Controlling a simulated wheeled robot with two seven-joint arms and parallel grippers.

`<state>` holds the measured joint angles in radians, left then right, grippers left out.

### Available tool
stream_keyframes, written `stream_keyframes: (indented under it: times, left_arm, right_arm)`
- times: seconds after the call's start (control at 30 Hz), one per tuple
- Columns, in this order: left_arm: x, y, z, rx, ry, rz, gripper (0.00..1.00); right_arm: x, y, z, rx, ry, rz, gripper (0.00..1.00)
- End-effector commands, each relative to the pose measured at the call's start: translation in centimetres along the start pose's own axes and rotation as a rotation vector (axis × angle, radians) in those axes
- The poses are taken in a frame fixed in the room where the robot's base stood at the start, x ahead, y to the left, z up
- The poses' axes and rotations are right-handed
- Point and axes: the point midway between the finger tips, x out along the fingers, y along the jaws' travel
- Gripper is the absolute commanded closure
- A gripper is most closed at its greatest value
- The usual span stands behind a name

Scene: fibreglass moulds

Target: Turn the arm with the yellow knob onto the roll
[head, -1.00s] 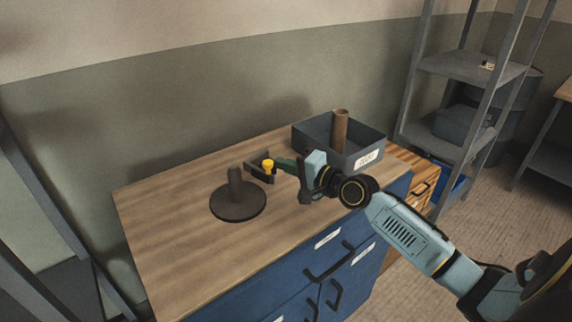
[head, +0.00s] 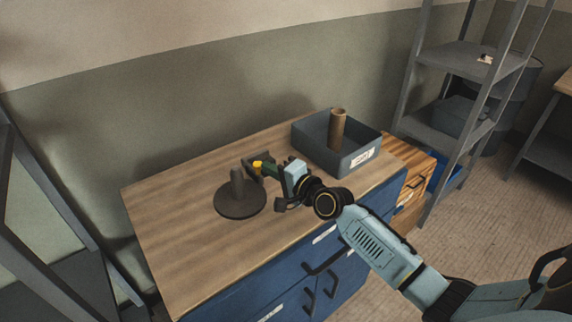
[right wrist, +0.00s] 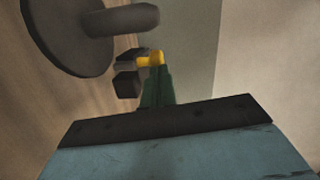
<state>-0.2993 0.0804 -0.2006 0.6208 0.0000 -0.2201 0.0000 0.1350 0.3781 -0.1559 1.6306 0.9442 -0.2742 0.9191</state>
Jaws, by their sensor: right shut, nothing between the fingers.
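The holder has a dark round base (head: 241,203) with a short upright post (head: 237,181) on the worktop. The post looks bare. The yellow knob (head: 257,165) sits on a dark arm just right of and behind the post. In the right wrist view the yellow knob (right wrist: 150,60) is at the green fingertips, beside a dark block (right wrist: 126,85). My right gripper (head: 267,168) is shut and empty, its tips at the knob's right side; I cannot tell if they touch. A brown tube (head: 338,128) stands in the grey bin. My left gripper is not in view.
The grey bin (head: 360,159) stands at the worktop's back right, behind my right arm. The wooden worktop (head: 175,220) is clear at left and front. A wall runs behind it. A metal shelf (head: 470,60) stands at the right.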

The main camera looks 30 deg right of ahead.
Motion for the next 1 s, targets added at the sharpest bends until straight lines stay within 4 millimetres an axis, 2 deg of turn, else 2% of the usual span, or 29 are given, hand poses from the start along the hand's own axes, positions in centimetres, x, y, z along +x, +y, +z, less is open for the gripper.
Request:
stream_keyframes:
  times: [0.17,0.37,0.43,0.8,1.0]
  left_arm:
    - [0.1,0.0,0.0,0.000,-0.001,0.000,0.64]
    - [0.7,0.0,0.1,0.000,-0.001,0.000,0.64]
    - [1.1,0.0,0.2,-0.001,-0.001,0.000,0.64]
    - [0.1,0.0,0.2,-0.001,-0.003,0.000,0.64]
    - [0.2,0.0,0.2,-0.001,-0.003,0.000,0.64]
  right_arm:
    - [-0.1,0.1,-0.1,0.000,-0.002,0.002,1.00]
    - [-1.4,0.1,-1.4,-0.006,-0.012,0.001,1.00]
    - [-2.3,0.0,-2.0,-0.007,-0.018,0.000,1.00]
    - [-9.2,-0.3,-0.8,-0.002,-0.017,0.000,1.00]
    - [-11.2,-0.4,-0.5,-0.002,-0.017,-0.002,1.00]
